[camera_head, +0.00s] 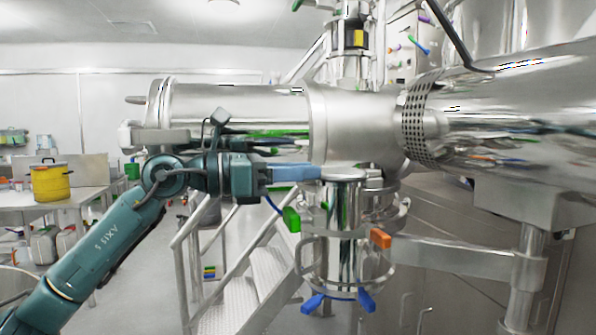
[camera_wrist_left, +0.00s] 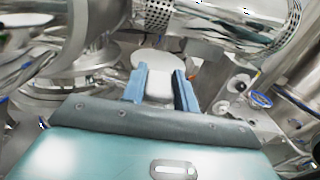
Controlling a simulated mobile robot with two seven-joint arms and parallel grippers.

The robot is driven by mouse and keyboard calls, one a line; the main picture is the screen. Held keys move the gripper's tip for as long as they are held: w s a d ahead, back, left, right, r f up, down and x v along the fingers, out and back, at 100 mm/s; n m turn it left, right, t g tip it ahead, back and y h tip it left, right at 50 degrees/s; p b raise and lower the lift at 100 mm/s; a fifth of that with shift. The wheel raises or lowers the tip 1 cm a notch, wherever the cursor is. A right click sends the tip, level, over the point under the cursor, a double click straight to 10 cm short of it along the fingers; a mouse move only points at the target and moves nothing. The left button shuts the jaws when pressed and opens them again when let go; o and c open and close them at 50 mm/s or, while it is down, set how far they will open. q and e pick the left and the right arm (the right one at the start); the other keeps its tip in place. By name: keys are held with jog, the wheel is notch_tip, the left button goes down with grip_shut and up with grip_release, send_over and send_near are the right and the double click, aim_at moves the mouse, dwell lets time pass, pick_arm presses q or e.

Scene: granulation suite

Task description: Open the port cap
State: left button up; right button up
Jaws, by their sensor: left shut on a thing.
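The port cap shows as a pale round disc (camera_wrist_left: 150,58) with a flat tab in the left wrist view. My left gripper (camera_wrist_left: 160,88) has its two blue fingers on either side of that tab and is shut on it. In the head view the left gripper (camera_head: 318,173) reaches in from the left, level, at the metal port (camera_head: 345,215) below the large steel cylinder (camera_head: 240,112). The cap (camera_head: 350,173) appears nearly edge-on there, above the vertical port pipe. I cannot tell whether it is seated or lifted. My right gripper is not in view.
A green block (camera_head: 291,219) and an orange block (camera_head: 381,238) sit on clamps around the pipe, with blue handles (camera_head: 313,303) lower down. Metal stairs with railings (camera_head: 240,285) stand behind. A table (camera_head: 85,195) with a yellow pot (camera_head: 51,184) is at left.

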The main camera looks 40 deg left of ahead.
pick_arm(q)
grip_shut()
